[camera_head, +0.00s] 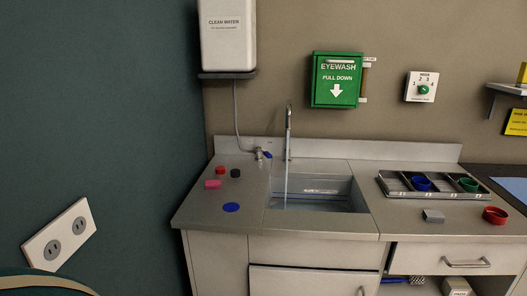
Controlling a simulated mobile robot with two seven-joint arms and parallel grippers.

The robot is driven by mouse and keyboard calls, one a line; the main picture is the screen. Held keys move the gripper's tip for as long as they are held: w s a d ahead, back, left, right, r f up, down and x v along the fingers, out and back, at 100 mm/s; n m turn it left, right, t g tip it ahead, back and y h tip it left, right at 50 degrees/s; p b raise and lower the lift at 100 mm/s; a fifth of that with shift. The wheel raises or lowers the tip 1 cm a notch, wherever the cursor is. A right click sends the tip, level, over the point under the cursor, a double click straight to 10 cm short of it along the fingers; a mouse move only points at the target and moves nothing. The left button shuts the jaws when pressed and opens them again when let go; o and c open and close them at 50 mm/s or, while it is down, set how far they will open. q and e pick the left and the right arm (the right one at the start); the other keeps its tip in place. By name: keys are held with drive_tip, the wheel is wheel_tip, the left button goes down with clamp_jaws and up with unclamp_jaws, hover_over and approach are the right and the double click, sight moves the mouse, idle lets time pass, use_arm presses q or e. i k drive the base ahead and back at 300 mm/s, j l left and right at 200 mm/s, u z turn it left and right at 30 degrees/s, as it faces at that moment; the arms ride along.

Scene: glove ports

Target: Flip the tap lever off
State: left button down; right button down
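The tap (288,133) is a tall thin metal spout behind the sink (345,203) on the grey counter. A thin pale stream, which looks like running water (285,190), falls from it toward the basin. A small metal valve (258,153) with a short blue lever (267,155) sits just left of the spout's base. The lever is too small to read its exact angle. Neither of my grippers is in view.
A clean water tank (228,45) hangs above, its hose running down to the valve. Red, black, pink and blue pieces lie on the counter left of the sink. A metal tray (393,188) with coloured cups stands at right. A green eyewash box (337,80) is on the wall.

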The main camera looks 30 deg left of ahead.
sight(267, 154)
drive_tip(key=i+u, duration=0.1)
drive_tip(key=i, duration=0.6)
drive_tip(key=u, duration=1.5)
